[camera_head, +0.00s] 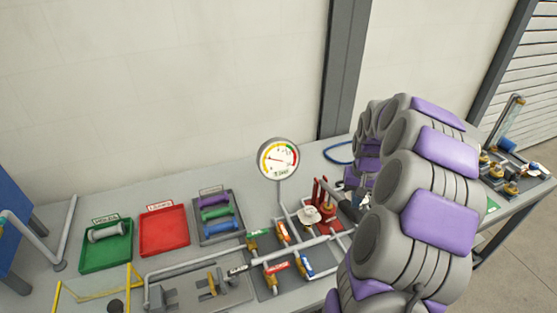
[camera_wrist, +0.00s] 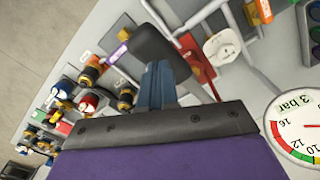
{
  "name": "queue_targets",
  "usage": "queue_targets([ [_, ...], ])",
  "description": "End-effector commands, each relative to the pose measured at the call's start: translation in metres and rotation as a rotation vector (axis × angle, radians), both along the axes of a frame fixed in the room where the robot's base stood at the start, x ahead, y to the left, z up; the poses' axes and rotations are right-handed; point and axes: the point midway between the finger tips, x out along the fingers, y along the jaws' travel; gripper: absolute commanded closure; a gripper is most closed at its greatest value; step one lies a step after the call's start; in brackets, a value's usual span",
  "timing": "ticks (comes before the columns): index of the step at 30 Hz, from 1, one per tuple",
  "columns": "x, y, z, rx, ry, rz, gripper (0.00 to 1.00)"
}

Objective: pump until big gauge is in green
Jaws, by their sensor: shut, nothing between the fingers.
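The big gauge (camera_head: 278,158) stands on a pipe at the back of the bench. Its dial has yellow, green and red bands; its thin needle appears to point left, toward the yellow. Part of the gauge shows upside down in the wrist view (camera_wrist: 298,128). The red pump (camera_head: 324,194) stands right of the gauge, with a dark handle (camera_head: 348,206) sticking out toward my arm. In the wrist view the black handle (camera_wrist: 163,48) crosses just beyond my gripper (camera_wrist: 155,84). My gripper is shut and empty, close against the handle; contact is unclear. My arm hides it in the head view.
Pipes with orange and blue valve handles (camera_head: 306,263) lie in front of the gauge. A green tray (camera_head: 105,264), a red tray (camera_head: 164,231) and a dark tray of dumbbells (camera_head: 236,206) are at left. Several valves and fittings (camera_wrist: 86,102) fill the bench's other end.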

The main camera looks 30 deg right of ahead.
Motion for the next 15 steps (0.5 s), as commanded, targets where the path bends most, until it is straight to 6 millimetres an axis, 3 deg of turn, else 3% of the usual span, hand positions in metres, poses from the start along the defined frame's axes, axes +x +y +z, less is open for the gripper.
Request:
queue_targets([
  [15,0.000,0.000,-0.041,0.001,0.001,0.000,1.00],
])
